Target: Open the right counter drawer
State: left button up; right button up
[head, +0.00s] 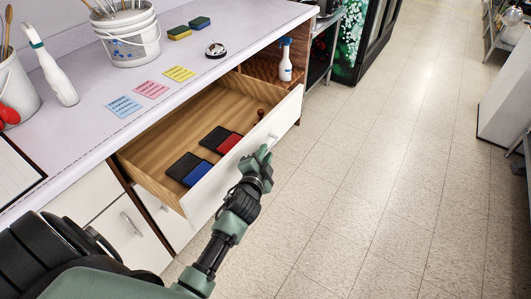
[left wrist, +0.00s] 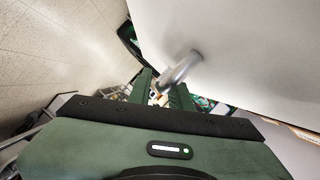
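The right counter drawer (head: 243,159) stands pulled well out from the counter, its wooden inside showing. Its metal handle (head: 273,138) is on the white front; it also shows in the left wrist view (left wrist: 182,68). My left gripper (head: 264,156) is at this handle, in front of the drawer. In the left wrist view its two fingers (left wrist: 162,90) are close together with the handle's bar between them, so it looks shut on the handle. The exact contact is partly hidden. My right gripper is in neither view.
The counter top (head: 190,60) carries a white bucket (head: 130,45), sticky notes and sponges. Tiled floor (head: 385,170) is clear to the right.

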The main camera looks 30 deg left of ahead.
pick_arm(q)
jog(key=v, duration=0.7)
dwell(0.4)
